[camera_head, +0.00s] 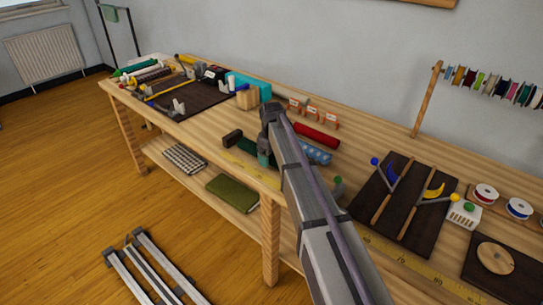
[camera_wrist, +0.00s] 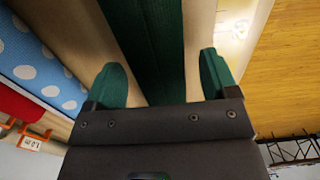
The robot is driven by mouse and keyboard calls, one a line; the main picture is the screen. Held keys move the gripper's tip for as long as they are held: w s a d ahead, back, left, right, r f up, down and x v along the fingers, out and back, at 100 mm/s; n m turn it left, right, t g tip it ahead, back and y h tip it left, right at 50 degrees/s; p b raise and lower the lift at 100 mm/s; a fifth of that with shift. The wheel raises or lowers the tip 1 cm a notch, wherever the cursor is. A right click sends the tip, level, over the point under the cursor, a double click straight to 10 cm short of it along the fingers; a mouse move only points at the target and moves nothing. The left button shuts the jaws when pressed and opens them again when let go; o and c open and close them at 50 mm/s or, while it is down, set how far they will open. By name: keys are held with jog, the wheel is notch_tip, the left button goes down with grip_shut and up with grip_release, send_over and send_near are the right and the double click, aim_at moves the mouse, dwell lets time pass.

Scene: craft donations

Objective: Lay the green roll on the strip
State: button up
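The dark green roll (camera_wrist: 150,40) runs between my two green-tipped fingers in the wrist view, with narrow gaps of bare wood on both sides. In the head view part of the green roll (camera_head: 246,146) shows left of my gripper (camera_head: 267,158), and my arm hides much of its length. My gripper (camera_wrist: 162,82) is open, pointing down over the bench; I cannot tell how far its tips reach beside the roll. A yellow measuring strip (camera_head: 400,256) runs along the bench's front edge. I cannot tell whether this is the strip the task names.
A blue spotted roll (camera_head: 317,153) and a red roll (camera_head: 318,137) lie close behind the green roll. A dark mat (camera_head: 371,203) with tools lies to the right. Another dark mat (camera_head: 210,100) with several items lies left. Small orange-and-white tags (camera_head: 314,114) stand behind.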

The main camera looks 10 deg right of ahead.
jog(key=shift+o, duration=0.6)
notch_tip(320, 180, up, 11)
jog(key=p, duration=1.1)
jog(key=shift+f, duration=0.1)
jog(key=shift+s+m, duration=0.1)
jog(key=shift+m, duration=0.4)
jog(key=s+m, duration=0.6)
jog(key=s, duration=2.5)
jog(key=shift+m, duration=0.3)
jog(key=shift+a, duration=0.1)
